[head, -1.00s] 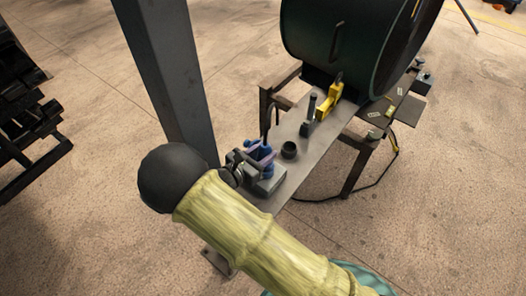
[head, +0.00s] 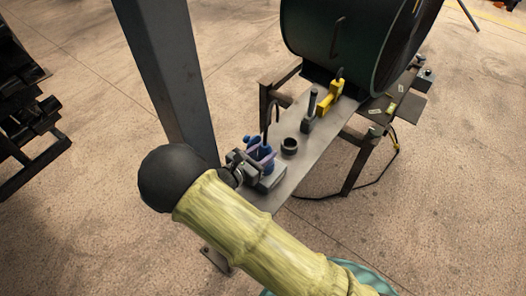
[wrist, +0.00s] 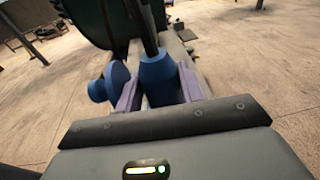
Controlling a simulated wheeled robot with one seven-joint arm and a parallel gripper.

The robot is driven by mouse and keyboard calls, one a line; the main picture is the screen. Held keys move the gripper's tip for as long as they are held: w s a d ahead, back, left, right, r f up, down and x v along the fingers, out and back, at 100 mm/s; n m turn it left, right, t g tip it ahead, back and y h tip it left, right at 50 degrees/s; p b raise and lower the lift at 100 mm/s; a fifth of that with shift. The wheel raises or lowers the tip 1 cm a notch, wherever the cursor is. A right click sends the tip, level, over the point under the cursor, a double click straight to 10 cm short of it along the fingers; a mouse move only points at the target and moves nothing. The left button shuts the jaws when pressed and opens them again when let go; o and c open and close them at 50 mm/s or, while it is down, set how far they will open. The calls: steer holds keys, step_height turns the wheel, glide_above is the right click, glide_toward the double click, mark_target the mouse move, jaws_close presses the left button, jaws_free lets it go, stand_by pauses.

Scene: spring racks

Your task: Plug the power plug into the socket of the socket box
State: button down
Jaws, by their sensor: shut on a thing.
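The blue power plug (head: 264,153) has a dark cable rising from its top. My gripper (head: 259,162) is shut on it, with purple fingers on either side. In the wrist view, the plug (wrist: 158,78) stands between the fingers (wrist: 156,95), its lower part hidden by my gripper's body. A blue rounded part (wrist: 108,82) shows outside the left finger; I cannot tell what it belongs to. The grey socket box (head: 272,180) lies at the near end of the bench, directly below the plug. The socket opening is hidden, so I cannot tell whether the plug is in it.
A dark ring-shaped cup (head: 290,146), a dark upright tool (head: 311,108) and a yellow tool (head: 331,98) stand along the narrow bench (head: 310,150). A large dark green drum (head: 345,45) stands behind. A grey post (head: 170,75) rises close to the left of my gripper.

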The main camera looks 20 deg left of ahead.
steer(key=shift+f, duration=0.2)
steer(key=c, duration=0.8)
jaws_free()
steer(key=b+v, duration=0.4)
steer(key=v, duration=1.3)
steer(key=shift+s, duration=0.2)
steer(key=shift+a, duration=0.1)
